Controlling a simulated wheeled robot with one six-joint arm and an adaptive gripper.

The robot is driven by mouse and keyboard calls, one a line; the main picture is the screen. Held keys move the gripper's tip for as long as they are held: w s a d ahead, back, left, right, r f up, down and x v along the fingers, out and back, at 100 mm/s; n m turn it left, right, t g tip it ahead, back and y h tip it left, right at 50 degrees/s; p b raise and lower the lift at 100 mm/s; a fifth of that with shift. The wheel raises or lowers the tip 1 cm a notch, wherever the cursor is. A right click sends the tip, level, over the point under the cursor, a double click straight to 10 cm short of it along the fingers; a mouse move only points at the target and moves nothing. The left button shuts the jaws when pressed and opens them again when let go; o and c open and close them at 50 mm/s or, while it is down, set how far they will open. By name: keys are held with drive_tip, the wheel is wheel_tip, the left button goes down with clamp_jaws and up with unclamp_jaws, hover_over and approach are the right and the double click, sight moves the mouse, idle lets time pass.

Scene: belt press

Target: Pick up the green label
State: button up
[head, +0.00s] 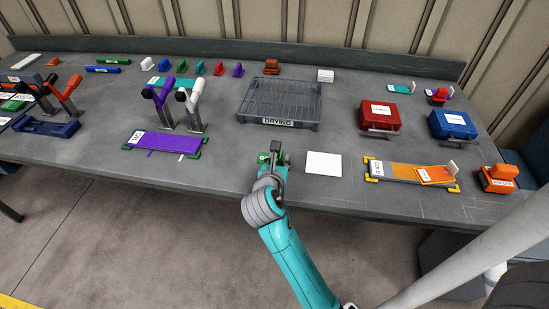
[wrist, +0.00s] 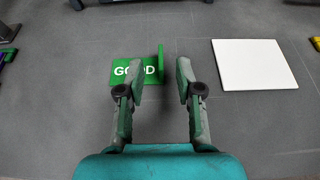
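The green label (wrist: 130,71) lies on the grey bench and carries the white word GOOD. A green upright tab (wrist: 161,62) stands at its right end. In the wrist view my gripper (wrist: 183,72) is open, with the upright tab ahead of the gap between its fingers. The left finger overlaps the lower part of the label in the picture; I cannot tell whether they touch. In the head view my gripper (head: 274,155) hides most of the label, and only a small green part (head: 263,157) shows.
A white square plate (head: 323,163) lies just right of my gripper. The DRYING rack (head: 279,122) stands behind. A purple board (head: 163,147) is to the left, an orange board (head: 397,172) to the right. Red (head: 380,115) and blue (head: 452,123) boxes stand at back right.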

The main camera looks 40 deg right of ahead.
sight(281, 155)
drive_tip(key=shift+x, duration=2.55)
clamp_jaws()
